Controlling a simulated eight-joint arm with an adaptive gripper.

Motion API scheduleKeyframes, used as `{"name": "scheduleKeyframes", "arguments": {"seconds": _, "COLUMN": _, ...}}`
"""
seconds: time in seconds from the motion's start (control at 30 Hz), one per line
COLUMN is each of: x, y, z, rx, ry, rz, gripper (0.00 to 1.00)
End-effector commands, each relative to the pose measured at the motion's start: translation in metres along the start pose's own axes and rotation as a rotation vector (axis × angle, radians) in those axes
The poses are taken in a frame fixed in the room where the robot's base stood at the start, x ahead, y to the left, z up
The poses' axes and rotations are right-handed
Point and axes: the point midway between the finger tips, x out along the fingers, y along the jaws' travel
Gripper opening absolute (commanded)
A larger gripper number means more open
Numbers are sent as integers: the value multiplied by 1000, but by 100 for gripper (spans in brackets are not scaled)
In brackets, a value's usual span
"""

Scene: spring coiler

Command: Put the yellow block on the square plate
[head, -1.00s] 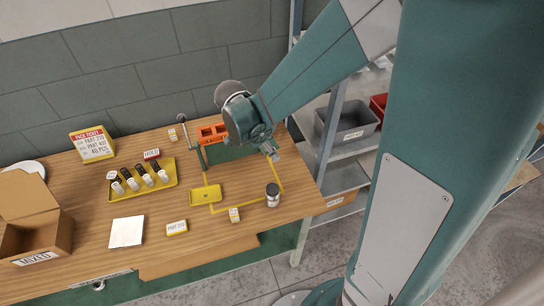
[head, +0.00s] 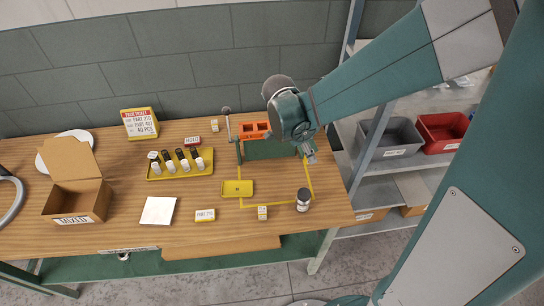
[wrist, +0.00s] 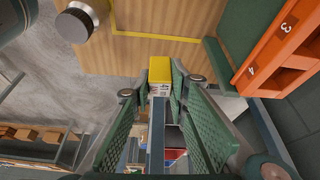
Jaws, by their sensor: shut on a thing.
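A small yellow block (wrist: 160,73) with a white printed label on its lower side shows in the wrist view between my two green fingers. My gripper (wrist: 160,87) is shut on it. In the head view my gripper (head: 310,157) hangs over the right end of the table, and the block is too small or hidden to tell there. The square plate (head: 158,211) is white and lies flat and bare near the table's front, left of centre, well to the left of my gripper.
A dark-lidded jar (head: 303,201) stands near the right edge.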

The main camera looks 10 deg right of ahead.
Motion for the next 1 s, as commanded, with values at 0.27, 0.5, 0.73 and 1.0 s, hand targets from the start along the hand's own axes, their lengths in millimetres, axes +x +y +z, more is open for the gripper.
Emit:
{"name": "scheduleKeyframes", "arguments": {"seconds": 0.27, "x": 0, "y": 0, "z": 1, "rx": -1, "ry": 0, "rz": -1, "gripper": 6}}
{"name": "scheduleKeyframes", "arguments": {"seconds": 0.5, "x": -6, "y": -6, "z": 12, "rx": -29, "ry": 0, "rz": -12, "gripper": 6}}
{"name": "scheduleKeyframes", "arguments": {"seconds": 0.73, "x": -21, "y": -19, "z": 43, "rx": -99, "ry": -1, "rz": -41, "gripper": 6}}
{"name": "scheduleKeyframes", "arguments": {"seconds": 1.0, "x": -46, "y": -36, "z": 97, "rx": -217, "ry": -3, "rz": -90, "gripper": 6}}
